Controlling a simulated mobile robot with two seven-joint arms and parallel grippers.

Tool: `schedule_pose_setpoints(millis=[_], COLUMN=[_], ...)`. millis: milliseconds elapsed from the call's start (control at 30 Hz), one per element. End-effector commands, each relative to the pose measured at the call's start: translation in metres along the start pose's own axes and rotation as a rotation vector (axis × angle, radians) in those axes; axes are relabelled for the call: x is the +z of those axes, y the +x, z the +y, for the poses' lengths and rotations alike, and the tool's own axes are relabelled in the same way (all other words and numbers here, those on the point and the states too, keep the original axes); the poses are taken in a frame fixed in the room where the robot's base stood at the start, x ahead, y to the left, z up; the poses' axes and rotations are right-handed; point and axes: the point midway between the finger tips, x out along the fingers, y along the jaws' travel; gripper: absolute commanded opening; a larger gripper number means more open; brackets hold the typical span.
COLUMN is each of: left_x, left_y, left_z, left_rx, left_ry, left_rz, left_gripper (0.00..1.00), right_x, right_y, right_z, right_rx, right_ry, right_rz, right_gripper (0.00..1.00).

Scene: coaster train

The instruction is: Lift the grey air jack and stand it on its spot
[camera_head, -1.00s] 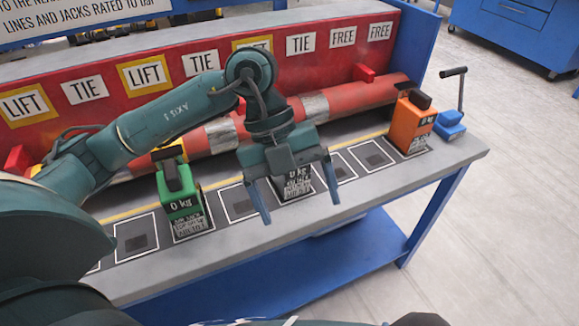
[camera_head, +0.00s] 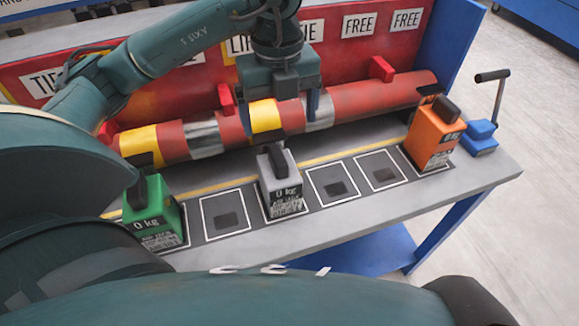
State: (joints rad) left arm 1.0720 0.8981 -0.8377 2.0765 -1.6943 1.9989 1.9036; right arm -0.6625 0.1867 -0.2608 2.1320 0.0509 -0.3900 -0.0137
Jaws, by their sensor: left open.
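The grey air jack (camera_head: 280,182) stands upright on a white-outlined dark square on the bench, its black handle on top and a "0 kg" label on its front. My left gripper (camera_head: 282,108) is open and empty, above and behind the jack in the picture, in front of the red pipe. Its right finger shows clearly; its left finger is hard to make out. The gripper looks apart from the jack. My right gripper is not in view.
A green jack (camera_head: 150,215) stands left and an orange jack (camera_head: 432,135) right, with a blue hand pump (camera_head: 481,138) beyond. Empty outlined squares (camera_head: 225,212) lie between the jacks. The striped red pipe (camera_head: 375,97) lies along the red back panel.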

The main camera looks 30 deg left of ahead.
Motion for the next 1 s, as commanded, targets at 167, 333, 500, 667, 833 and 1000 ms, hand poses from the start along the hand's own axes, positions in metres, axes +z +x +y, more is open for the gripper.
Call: schedule_pose_setpoints(millis=[167, 333, 500, 667, 833, 1000], left_x=[-0.001, -0.001, -0.001, -0.006, -0.007, -0.007], left_y=[0.035, 0.062, 0.073, 0.092, 0.116, 0.124], left_z=[0.002, 0.001, 0.001, 0.004, 0.005, 0.005], left_rx=[0.006, 0.003, 0.002, 0.006, 0.004, 0.001], left_ry=[0.000, -0.001, 0.001, 0.002, 0.000, 0.001], left_rz=[0.004, 0.003, 0.001, 0.004, 0.002, 0.001], left_gripper=[0.89, 0.89, 0.89, 0.89, 0.89, 0.89], right_x=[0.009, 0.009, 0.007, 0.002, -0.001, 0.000], right_y=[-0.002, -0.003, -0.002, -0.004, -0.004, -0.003], right_z=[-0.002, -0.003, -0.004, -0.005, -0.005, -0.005], right_rx=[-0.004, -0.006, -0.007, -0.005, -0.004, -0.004], right_ry=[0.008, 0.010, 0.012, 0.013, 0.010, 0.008], right_rz=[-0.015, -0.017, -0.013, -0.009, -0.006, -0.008], right_gripper=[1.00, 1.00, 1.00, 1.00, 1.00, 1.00])
